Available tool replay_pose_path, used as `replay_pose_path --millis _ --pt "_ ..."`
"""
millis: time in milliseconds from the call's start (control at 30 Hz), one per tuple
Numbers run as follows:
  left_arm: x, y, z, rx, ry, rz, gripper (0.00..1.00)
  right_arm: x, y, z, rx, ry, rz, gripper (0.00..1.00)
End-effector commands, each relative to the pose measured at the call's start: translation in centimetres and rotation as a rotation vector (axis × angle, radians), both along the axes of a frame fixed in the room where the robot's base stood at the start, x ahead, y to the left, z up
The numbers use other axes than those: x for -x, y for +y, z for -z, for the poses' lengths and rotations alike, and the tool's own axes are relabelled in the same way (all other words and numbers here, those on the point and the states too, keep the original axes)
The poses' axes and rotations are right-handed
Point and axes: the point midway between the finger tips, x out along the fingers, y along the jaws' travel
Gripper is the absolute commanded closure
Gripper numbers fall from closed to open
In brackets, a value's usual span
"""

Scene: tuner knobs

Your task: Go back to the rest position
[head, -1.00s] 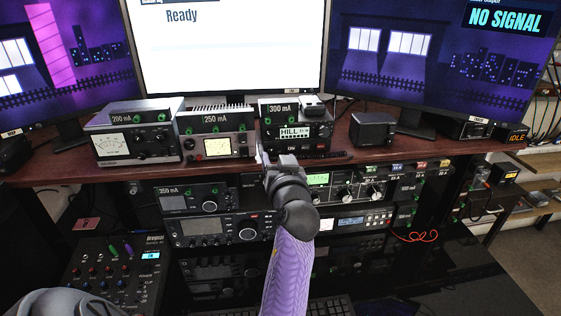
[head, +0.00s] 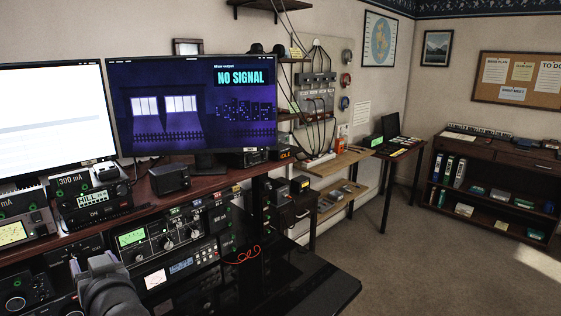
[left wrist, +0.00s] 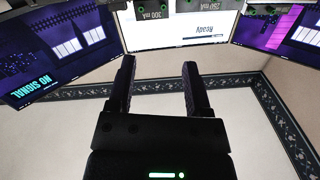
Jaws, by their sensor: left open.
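My left gripper (head: 92,264) shows at the lower left of the head view, in front of the radio shelf below the desk top. In the left wrist view its two dark fingers (left wrist: 161,75) stand apart with nothing between them. The radio marked 300 mA (head: 90,200) stands on the desk beyond it, clear of the fingers. Another unit with a pale meter (head: 14,233) is at the left edge. A rack radio with a green display (head: 132,238) and knobs is right of the gripper. My right gripper is not in view.
Above the desk are a white screen (head: 52,122) and a NO SIGNAL monitor (head: 205,105). A small black box (head: 169,178) stands on the desk. A dark glossy surface (head: 310,284) lies at lower centre. Carpet (head: 430,260) is open at right, before a bookshelf (head: 492,192).

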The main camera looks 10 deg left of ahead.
Motion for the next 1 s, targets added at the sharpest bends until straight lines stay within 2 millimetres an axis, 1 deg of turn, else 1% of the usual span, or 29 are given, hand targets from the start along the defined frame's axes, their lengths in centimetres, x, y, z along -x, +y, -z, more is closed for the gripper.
replay_pose_path --millis 33,133,267,367,467,600,767,867,900,967,1000 --pt "0.5 -0.2 0.8 0.012 0.023 0.007 0.36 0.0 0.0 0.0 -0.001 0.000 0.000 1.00" --pt "1.2 -0.8 2.1 0.042 0.067 0.025 0.36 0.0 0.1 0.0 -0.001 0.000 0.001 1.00" --pt "2.3 -1.8 4.2 0.088 0.136 0.061 0.36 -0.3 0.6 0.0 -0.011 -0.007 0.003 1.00" --pt "3.4 -3.0 6.1 0.134 0.208 0.103 0.36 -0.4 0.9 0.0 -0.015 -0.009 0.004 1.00" --pt "4.8 -4.7 8.5 0.189 0.302 0.161 0.36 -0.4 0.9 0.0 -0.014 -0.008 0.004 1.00" --pt "7.5 -7.8 12.0 0.279 0.466 0.267 0.36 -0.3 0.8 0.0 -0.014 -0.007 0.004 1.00" --pt "11.3 -11.8 15.5 0.378 0.665 0.405 0.36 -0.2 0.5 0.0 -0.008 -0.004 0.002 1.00" --pt "14.1 -14.3 17.3 0.440 0.793 0.497 0.36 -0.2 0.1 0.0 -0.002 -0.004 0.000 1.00" --pt "15.3 -15.3 17.9 0.464 0.845 0.535 0.36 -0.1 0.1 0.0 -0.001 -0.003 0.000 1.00" --pt "17.3 -16.8 18.6 0.501 0.925 0.593 0.36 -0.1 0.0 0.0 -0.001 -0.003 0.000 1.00" --pt "18.6 -17.9 19.1 0.525 0.978 0.634 0.36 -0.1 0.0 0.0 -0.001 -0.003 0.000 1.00"
